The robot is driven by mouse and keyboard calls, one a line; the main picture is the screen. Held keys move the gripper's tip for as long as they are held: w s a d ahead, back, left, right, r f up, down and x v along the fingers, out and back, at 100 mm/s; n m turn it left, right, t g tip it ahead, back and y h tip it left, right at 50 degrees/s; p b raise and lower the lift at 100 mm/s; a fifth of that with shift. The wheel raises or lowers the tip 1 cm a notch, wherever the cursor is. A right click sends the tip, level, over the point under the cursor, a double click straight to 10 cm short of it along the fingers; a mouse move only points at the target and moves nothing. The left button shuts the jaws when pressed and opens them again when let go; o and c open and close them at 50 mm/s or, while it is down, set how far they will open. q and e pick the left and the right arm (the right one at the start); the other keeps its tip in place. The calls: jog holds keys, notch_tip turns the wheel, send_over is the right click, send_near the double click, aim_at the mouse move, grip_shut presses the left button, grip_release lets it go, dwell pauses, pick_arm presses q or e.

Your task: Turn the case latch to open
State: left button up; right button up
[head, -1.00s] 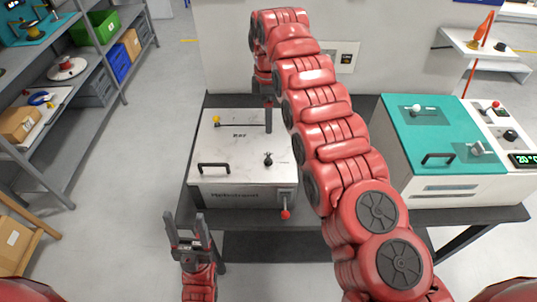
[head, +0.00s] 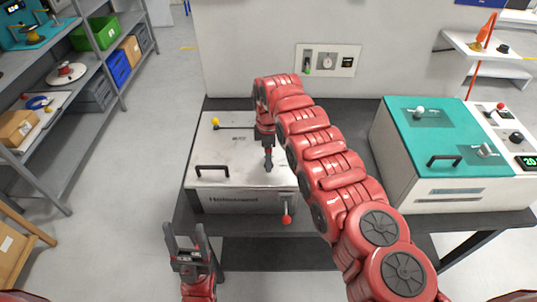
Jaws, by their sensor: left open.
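The white case (head: 225,175) stands on the dark table, its lid down. A lever with a red ball end (head: 286,219) hangs at the right of its front face. A black handle (head: 212,168) and a yellow knob (head: 215,121) are on the lid. My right gripper (head: 268,168) points down over the right part of the lid, at the black knob there, which it hides. I cannot tell whether it touches the knob or whether its fingers are shut. My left gripper (head: 184,232) is open and empty, in front of the table's left front corner.
A teal-topped white machine (head: 440,140) stands on the table (head: 350,110) to the right. Grey shelves (head: 75,110) with bins are at the left. A wall panel (head: 328,60) is behind.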

jog(key=shift+f, duration=0.25)
grip_shut()
dwell(0.3)
